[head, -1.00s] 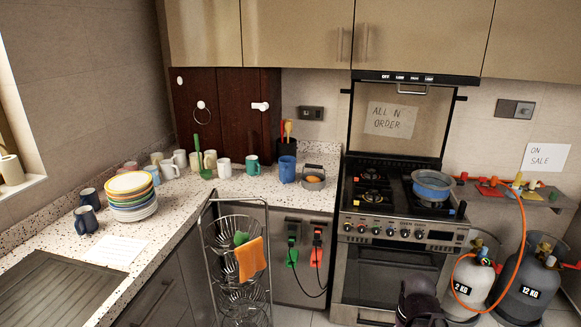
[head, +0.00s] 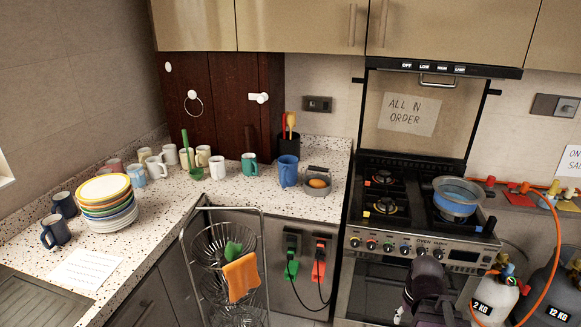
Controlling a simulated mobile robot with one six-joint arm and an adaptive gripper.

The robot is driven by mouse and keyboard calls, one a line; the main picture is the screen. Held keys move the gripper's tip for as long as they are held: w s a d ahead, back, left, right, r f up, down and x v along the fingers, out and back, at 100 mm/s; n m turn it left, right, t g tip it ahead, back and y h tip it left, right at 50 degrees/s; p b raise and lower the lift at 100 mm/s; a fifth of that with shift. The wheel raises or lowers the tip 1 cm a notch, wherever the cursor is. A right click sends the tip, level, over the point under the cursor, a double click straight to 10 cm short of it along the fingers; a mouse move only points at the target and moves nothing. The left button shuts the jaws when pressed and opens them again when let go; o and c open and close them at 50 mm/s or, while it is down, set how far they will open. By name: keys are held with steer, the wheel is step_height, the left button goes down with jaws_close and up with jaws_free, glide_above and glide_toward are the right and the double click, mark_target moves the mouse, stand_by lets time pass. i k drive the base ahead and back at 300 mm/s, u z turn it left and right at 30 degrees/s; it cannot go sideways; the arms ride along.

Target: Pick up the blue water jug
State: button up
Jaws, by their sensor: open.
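The blue water jug (head: 288,172) stands upright on the speckled counter, in the corner left of the stove. Its handle side is hard to make out at this size. My gripper (head: 428,256) is at the lower right, in front of the stove, dark and seen partly from behind. It is open and holds nothing that I can see. It is well apart from the jug, to its right and nearer to me.
A wire rack (head: 223,243) stands before the counter. Stacked plates (head: 108,203) stand left; a blue pot (head: 457,198) is on the stove.

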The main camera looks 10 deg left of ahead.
mark_target(288, 165)
steer(key=u, duration=0.05)
steer(key=i, duration=1.35)
steer(key=u, duration=1.1)
